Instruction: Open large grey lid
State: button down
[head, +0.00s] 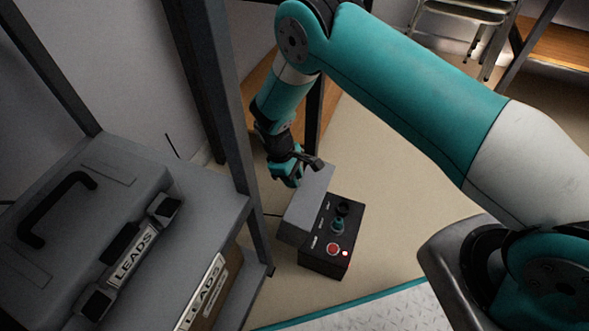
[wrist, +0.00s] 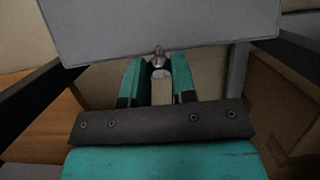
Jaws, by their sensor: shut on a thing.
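The large grey lid (head: 308,203) stands raised along the left side of a small black control box (head: 325,263) in the head view. In the wrist view the lid (wrist: 160,28) fills the top of the picture as a flat grey panel. My gripper (head: 289,181) is at the lid's upper left edge. In the wrist view my gripper (wrist: 159,66) has its teal fingers closed around a small metal knob (wrist: 158,54) at the lid's edge. The lid's hinge is hidden, and I cannot tell its exact angle.
The black box has a red button (head: 333,249), a teal switch (head: 338,225) and a black knob (head: 342,209) on top. A dark rack post (head: 240,130) and a shelf with a grey case (head: 85,215) stand to the left. Floor to the right is clear.

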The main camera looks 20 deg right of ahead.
jog(key=shift+s+d+r, duration=0.1)
jog(key=shift+s+d, duration=0.1)
jog(key=shift+d, duration=0.1)
jog(key=c, duration=0.9)
grip_release()
jog(key=shift+c, duration=0.2)
jog(key=shift+r, duration=0.1)
jog(key=p+v, duration=0.5)
jog(key=v, duration=1.2)
jog(key=shift+w+r, duration=0.1)
jog(key=shift+w, duration=0.05)
